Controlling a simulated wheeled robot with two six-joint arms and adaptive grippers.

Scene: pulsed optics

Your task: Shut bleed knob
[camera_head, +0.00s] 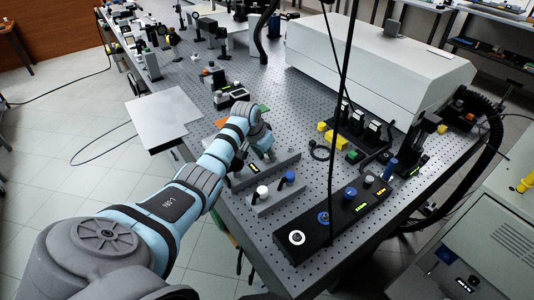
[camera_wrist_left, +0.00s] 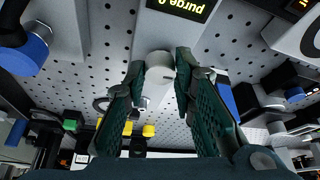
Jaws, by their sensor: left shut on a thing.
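In the left wrist view a pale, white-grey knob (camera_wrist_left: 160,64) stands between my fingertips, and my left gripper (camera_wrist_left: 160,80) is shut on it. A dark label with yellow text (camera_wrist_left: 185,8) beside it appears to read "purge"; no label reading "bleed" is legible. In the head view my left gripper (camera_head: 266,152) is over the grey panel (camera_head: 284,163) at the near left of the perforated table, and its arm hides part of this panel. I cannot tell which knob is the bleed knob. My right gripper is not in view.
A second grey panel nearer me carries a white knob (camera_head: 262,191) and a blue knob (camera_head: 288,177). A long black control box (camera_head: 335,218) lies to the right. A large white housing (camera_head: 370,65) fills the back right. Dark cables hang across the middle.

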